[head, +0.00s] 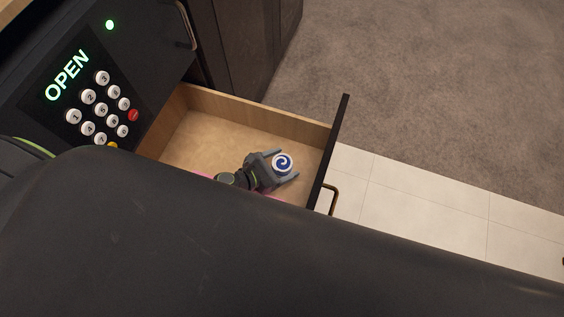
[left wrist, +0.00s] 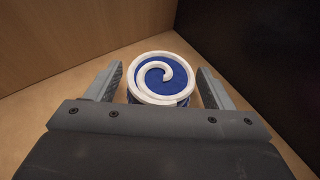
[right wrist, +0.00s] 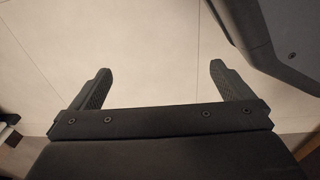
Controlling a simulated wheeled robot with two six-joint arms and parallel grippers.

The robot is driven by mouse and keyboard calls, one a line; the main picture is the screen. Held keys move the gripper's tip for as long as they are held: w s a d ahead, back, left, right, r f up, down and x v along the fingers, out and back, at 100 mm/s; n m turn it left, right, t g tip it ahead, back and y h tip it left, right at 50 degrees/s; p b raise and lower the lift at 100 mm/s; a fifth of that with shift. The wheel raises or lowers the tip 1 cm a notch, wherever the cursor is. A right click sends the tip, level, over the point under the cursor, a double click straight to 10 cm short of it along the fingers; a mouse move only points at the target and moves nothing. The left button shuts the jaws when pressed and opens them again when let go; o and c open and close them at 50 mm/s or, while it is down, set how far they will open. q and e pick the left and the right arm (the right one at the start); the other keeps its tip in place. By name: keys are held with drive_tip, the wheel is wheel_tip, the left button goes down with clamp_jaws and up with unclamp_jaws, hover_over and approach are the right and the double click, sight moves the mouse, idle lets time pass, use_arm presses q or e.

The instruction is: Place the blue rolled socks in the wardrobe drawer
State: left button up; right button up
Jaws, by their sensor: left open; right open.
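The blue rolled socks (head: 282,163), with a white spiral on top, are inside the open wooden drawer (head: 262,110). My left gripper (head: 287,167) is down in the drawer with its jaws open, one finger on each side of the socks. In the left wrist view the socks (left wrist: 160,78) sit upright between the fingertips, with small gaps visible beside them. I cannot tell whether they rest fully on the drawer floor. My right gripper (right wrist: 160,70) is open and empty above pale floor tiles.
The drawer's dark front (head: 333,150) has a brass handle (head: 331,198). A pink thing (head: 272,196) lies in the drawer, mostly hidden by my arm. A black safe with a keypad (head: 100,105) and glowing OPEN stands at left. Tiles and brown carpet beyond are clear.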

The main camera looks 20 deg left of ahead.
use_arm(q)
drive_tip(key=shift+r, duration=0.1)
drive_tip(key=shift+r, duration=0.1)
drive_tip(key=p+v, duration=0.1)
drive_tip(key=v, duration=1.1)
drive_tip(key=shift+p, duration=0.35)
use_arm(e)
drive_tip(key=s+f, duration=0.1)
drive_tip(key=s+d+f, duration=0.1)
drive_tip(key=s, duration=0.1)
